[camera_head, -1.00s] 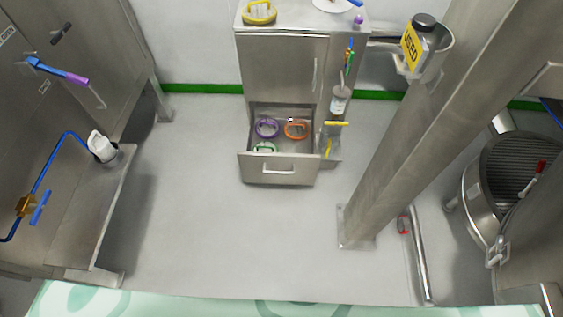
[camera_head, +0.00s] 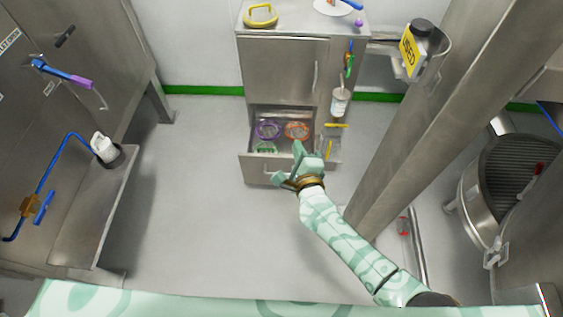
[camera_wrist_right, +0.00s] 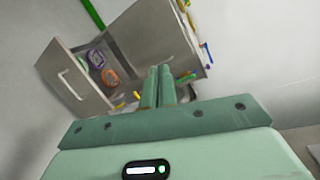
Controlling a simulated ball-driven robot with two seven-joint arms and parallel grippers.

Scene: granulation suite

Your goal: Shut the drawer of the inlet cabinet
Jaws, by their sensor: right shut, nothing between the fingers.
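The inlet cabinet (camera_head: 280,68) is a steel cabinet against the back wall, with its upper door shut. Its bottom drawer (camera_head: 254,168) stands pulled out and holds a purple ring (camera_head: 267,130), an orange ring (camera_head: 297,130) and a green ring (camera_head: 265,147). My right gripper (camera_head: 298,148) is shut and empty, in front of the drawer's right part, hiding much of its front and handle. In the right wrist view the drawer front with its bar handle (camera_wrist_right: 73,84) is left of my shut fingers (camera_wrist_right: 159,86); I cannot tell whether they touch the drawer. My left gripper is not in view.
A steel column (camera_head: 440,120) rises right of the cabinet, close to my right arm. A steel bench (camera_head: 92,215) stands at the left. A round vessel (camera_head: 510,175) is at the right. The floor between bench and drawer is clear.

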